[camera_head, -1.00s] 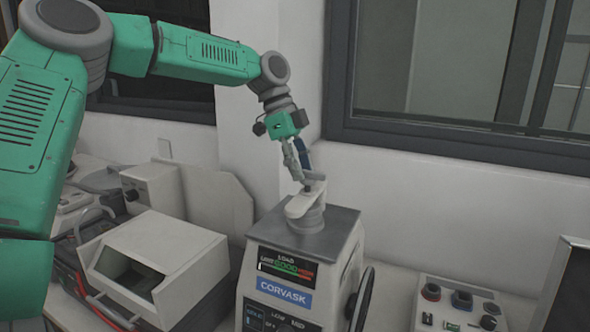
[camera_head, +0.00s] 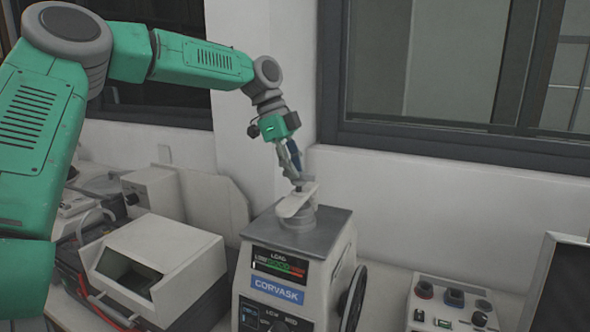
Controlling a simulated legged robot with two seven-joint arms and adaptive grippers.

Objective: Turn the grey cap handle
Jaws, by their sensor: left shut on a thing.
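The grey cap handle (camera_head: 294,205) sits on top of the mounting press (camera_head: 273,270), above its dark flat top plate. It is a pale bar on a round cap, and its far end points up and to the right. My left gripper (camera_head: 298,181) reaches down from above and is shut on the handle's far end. The fingers hide part of that end. My right gripper is not in view.
A light box with a dark opening (camera_head: 160,262) stands left of the press. A black handwheel (camera_head: 353,298) is on the press's right side. A small control box with knobs (camera_head: 452,304) stands further right. A wall with a window (camera_head: 440,80) is close behind.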

